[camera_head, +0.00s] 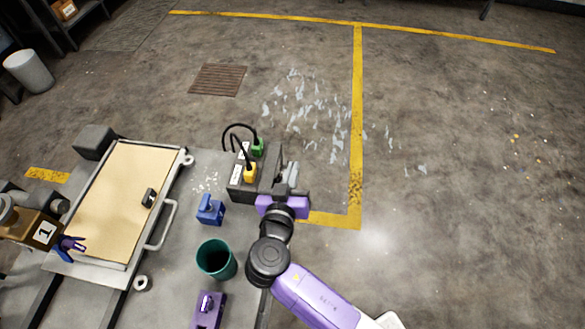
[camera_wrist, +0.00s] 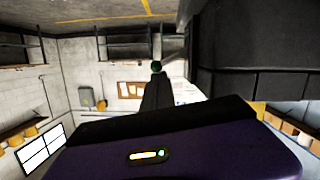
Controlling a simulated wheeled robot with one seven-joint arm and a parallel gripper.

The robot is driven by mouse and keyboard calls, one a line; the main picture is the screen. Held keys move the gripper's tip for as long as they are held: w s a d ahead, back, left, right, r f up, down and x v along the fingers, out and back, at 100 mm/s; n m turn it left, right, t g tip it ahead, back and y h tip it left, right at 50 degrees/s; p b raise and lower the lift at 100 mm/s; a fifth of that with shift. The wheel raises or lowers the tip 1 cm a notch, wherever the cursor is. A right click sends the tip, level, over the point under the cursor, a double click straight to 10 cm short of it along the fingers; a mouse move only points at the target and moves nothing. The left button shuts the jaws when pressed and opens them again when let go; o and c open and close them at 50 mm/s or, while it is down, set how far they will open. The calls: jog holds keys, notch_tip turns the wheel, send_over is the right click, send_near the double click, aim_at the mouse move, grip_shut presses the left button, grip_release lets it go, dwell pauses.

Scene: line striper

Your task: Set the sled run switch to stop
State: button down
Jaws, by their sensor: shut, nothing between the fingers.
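My gripper (camera_head: 288,172) is shut and empty in the head view, with its grey fingers pointing away just right of a dark control box (camera_head: 236,184). I cannot tell whether the fingers touch the box or a panel beside it. The box carries a yellow plug (camera_head: 250,172) and a green plug (camera_head: 258,148) with black cables. No part is clearly readable as the run switch; my gripper may hide it. In the wrist view a purple housing (camera_wrist: 180,155) fills the bottom, and a dark upright shape (camera_wrist: 157,95) with a green top stands beyond it.
A tan board (camera_head: 118,195) in a metal frame lies on the bench at left, with a brown block marked 1 (camera_head: 44,232) beside it. A blue device (camera_head: 210,210), a green cup (camera_head: 216,262) and a purple device (camera_head: 208,310) stand near my arm. Open floor lies right.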

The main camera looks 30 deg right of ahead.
jog(key=shift+f+b, duration=0.15)
jog(key=shift+b, duration=0.15)
jog(key=shift+s+d+m+b, duration=0.15)
jog(key=shift+m+b, duration=0.15)
jog(key=shift+b, duration=0.15)
jog(key=shift+d+f+b, duration=0.1)
jog(key=shift+f+b, duration=0.1)
jog(key=shift+b, duration=0.45)
jog(key=s+r+m+t+y+b, duration=0.1)
jog(key=s+r+m+b, duration=0.1)
jog(key=s+m+b, duration=0.3)
jog(key=s+b, duration=0.4)
jog(key=b, duration=0.2)
jog(key=shift+a+r+t+y+b, duration=0.2)
jog(key=shift+t+y+b, duration=0.1)
jog(key=shift+y+b, duration=0.1)
dwell(0.3)
